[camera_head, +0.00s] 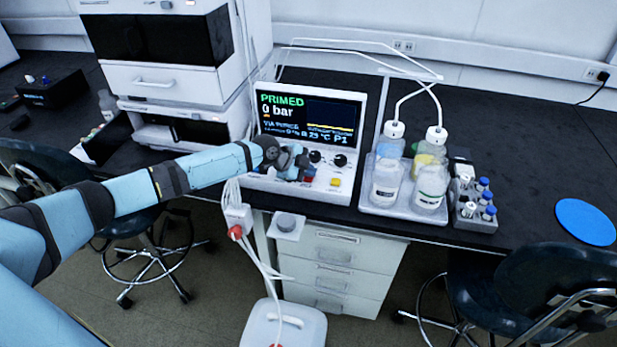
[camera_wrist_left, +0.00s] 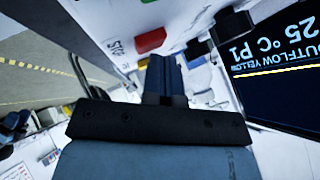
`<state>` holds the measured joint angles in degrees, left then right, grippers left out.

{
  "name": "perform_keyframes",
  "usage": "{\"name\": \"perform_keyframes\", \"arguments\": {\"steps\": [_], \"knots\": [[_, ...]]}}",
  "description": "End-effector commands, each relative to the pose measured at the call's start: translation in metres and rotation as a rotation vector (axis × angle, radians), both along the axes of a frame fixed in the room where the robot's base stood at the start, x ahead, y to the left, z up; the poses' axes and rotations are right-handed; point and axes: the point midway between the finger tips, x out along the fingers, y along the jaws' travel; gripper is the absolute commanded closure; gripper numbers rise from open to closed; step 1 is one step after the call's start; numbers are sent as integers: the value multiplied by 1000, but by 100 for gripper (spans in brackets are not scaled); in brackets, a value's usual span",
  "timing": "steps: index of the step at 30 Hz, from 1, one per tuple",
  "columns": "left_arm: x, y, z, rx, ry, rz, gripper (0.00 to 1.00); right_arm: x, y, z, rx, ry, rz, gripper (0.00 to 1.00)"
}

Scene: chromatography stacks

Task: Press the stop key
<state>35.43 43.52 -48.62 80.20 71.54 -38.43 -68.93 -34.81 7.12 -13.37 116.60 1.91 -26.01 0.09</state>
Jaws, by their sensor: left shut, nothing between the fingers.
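The pump console (camera_head: 345,187) stands on the bench, its lit screen (camera_head: 310,114) reading PRIMED and 0 bar. A red key (camera_wrist_left: 150,40) shows on the white panel in the left wrist view, just beyond my fingertips. I cannot read a stop label on it. A yellow key (camera_head: 336,182) is at the front right of the panel. My left gripper (camera_head: 298,169) is shut and empty, low over the console's front panel, and hides part of the keys in the head view. It also shows in the left wrist view (camera_wrist_left: 164,60). Contact with a key cannot be told.
Dark knobs (camera_head: 340,160) stand on the panel right of my gripper. A tray (camera_head: 400,208) with several bottles is to the right, beside a grey vial rack (camera_head: 476,224). A white instrument stack (camera_head: 170,85) rises at the left. The bench near the blue disc (camera_head: 585,222) is mostly clear.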

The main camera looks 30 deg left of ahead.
Motion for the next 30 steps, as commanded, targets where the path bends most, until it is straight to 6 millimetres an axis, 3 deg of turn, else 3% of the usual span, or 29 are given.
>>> {"name": "perform_keyframes", "arguments": {"steps": [16, 30], "knots": [[0, 0, -3, 1, 1, 0, 100, 0, 0, -2, 0, 0, 0, 57], [0, 0, 15, 1, 2, -1, 100, 0, 0, 8, 0, 0, 0, 57]]}}
